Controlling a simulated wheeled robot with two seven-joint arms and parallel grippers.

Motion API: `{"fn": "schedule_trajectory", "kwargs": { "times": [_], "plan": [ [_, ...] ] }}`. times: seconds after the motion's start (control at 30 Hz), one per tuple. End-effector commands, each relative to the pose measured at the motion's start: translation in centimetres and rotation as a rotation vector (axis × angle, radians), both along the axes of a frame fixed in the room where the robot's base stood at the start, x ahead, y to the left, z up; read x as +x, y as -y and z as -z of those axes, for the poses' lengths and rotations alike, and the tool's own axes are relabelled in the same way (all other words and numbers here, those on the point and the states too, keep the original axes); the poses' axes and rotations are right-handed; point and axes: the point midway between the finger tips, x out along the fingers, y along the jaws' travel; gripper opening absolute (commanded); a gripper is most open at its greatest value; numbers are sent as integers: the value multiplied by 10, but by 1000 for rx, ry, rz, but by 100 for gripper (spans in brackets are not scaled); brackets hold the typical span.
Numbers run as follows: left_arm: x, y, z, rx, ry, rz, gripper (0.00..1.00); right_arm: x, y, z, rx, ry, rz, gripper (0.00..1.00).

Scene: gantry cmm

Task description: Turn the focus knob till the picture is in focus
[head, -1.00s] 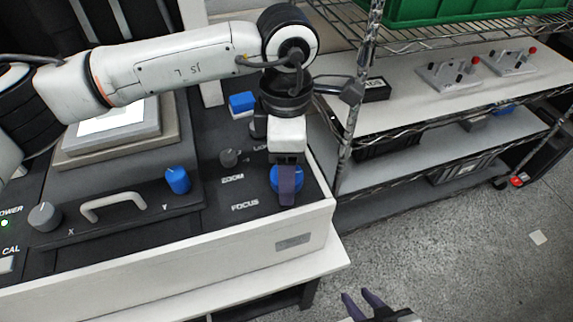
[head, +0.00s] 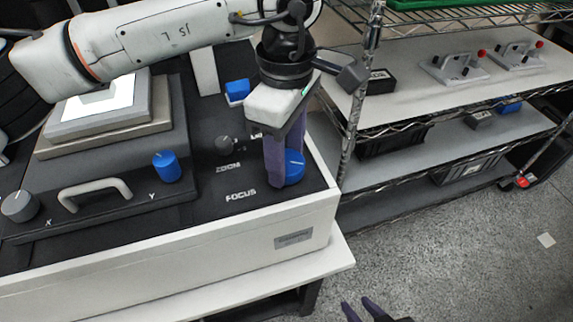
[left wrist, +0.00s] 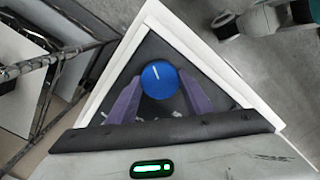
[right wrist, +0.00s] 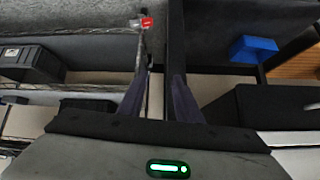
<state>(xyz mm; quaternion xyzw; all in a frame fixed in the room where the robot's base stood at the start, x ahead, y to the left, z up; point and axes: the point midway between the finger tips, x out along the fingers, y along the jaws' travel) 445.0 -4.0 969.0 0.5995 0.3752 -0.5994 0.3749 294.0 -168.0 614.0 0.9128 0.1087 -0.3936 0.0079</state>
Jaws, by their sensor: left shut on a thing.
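The blue focus knob (head: 294,165) stands at the right front corner of the machine's black panel, beside the FOCUS label. My left gripper (head: 281,172) points down with its purple fingers around this knob. In the left wrist view the knob (left wrist: 159,80) lies between the two fingers (left wrist: 158,92), with a white mark line on its top. My right gripper (head: 357,303) hangs low at the bottom edge, away from the machine. In the right wrist view its fingers (right wrist: 158,88) are apart with nothing between them. No screen with the picture is in view.
The grey zoom knob (head: 226,145) and a blue block (head: 237,89) are close to the left gripper. The blue Y knob (head: 166,166), grey X knob (head: 19,206) and a handle (head: 95,193) are left. A wire shelf (head: 450,135) stands right of the machine.

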Motion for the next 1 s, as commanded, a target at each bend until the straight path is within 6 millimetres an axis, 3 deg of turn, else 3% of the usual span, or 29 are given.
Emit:
{"fn": "schedule_trajectory", "kwargs": {
  "times": [0.37, 0.4, 0.5, 0.83, 1.0],
  "plan": [
    [0, 0, -1, -1, 2, 42, 24, 7, -5, -9, 8, 23, -5, 31],
    [0, 0, -1, -1, 2, 42, 49, 7, -5, -9, 8, 22, -6, 31],
    [0, 0, -1, -1, 2, 41, 65, 6, -5, -8, 9, 21, -5, 31],
    [0, 0, -3, 0, 1, 40, 65, 4, -5, -5, 7, 14, -4, 31],
    [1, 1, -24, -1, 4, 40, 65, 4, -5, -3, 7, 14, -4, 31]
  ]
}}
